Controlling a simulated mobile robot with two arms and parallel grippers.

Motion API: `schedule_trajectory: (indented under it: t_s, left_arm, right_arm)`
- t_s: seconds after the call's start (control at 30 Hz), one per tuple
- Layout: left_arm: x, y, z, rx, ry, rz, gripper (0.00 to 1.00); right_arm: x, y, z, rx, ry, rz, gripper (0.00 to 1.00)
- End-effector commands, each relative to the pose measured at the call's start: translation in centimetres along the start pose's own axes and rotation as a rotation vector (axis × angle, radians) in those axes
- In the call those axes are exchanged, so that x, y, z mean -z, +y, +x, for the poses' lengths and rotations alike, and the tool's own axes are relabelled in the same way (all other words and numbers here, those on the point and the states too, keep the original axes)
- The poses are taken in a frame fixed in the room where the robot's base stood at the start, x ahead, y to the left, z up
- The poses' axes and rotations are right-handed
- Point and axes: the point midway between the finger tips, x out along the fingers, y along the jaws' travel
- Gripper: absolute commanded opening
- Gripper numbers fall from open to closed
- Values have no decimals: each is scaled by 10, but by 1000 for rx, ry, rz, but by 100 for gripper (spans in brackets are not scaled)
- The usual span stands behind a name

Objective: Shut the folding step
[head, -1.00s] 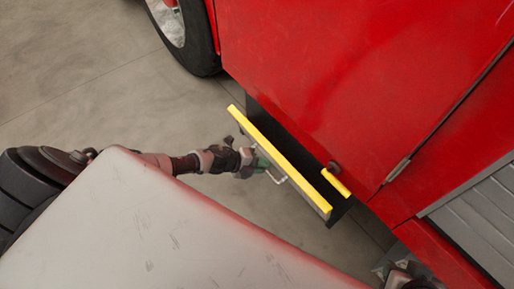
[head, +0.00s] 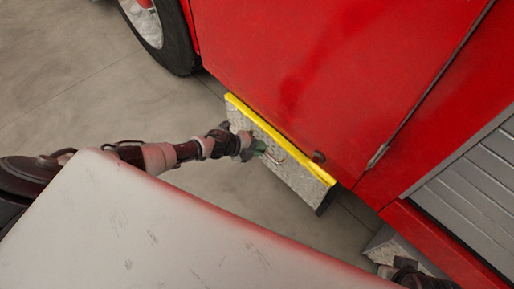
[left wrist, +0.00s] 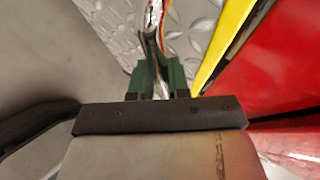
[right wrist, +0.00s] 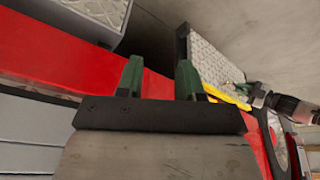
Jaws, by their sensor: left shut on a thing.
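The folding step (head: 290,168) is a diamond-plate panel with a yellow edge, low on the side of the red truck. It stands tilted up, its yellow edge close along the bottom of the red body; I cannot tell if it touches. My left gripper (head: 258,149) is shut on the step's metal handle (head: 275,158). In the left wrist view the green fingers (left wrist: 161,80) close around the handle (left wrist: 154,30). My right gripper (right wrist: 159,80) is open and empty, below the truck's side. The step also shows in the right wrist view (right wrist: 208,62).
The red truck body (head: 300,70) fills the upper right, with a wheel (head: 165,35) at the upper left and a grey shutter (head: 470,170) at the right. Another diamond-plate piece (head: 385,245) is near my right gripper. The floor left of the step is clear.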

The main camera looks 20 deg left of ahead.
Motion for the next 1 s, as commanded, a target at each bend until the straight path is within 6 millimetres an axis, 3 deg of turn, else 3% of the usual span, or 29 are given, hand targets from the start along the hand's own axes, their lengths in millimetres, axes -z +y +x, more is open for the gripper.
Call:
schedule_trajectory:
  t_s: [0.03, 0.3, 0.33, 0.47, 0.7, 0.9, 1.0]
  left_arm:
    - [-2, -13, 3, 21, -6, 4, 0]
    - [-2, -14, 4, 25, -7, 2, 0]
    - [-2, -14, 4, 25, -7, 2, 20]
    - [-2, -14, 4, 24, -5, 3, 40]
    - [-1, -13, -1, 21, -4, 3, 41]
    - [-1, -12, -33, 15, -6, 3, 41]
    - [-2, -11, -50, 15, -7, 2, 41]
  right_arm:
    - [0, 0, 0, 0, 0, 0, 37]
    - [0, 0, 0, 0, 0, 0, 37]
    - [0, 0, 0, 0, 0, 0, 37]
    - [0, 0, 0, 0, 0, 0, 37]
    - [1, 0, -2, 0, 1, 0, 37]
    - [6, 1, -18, 0, 6, 0, 37]
    - [6, 0, 11, 3, -13, 0, 37]
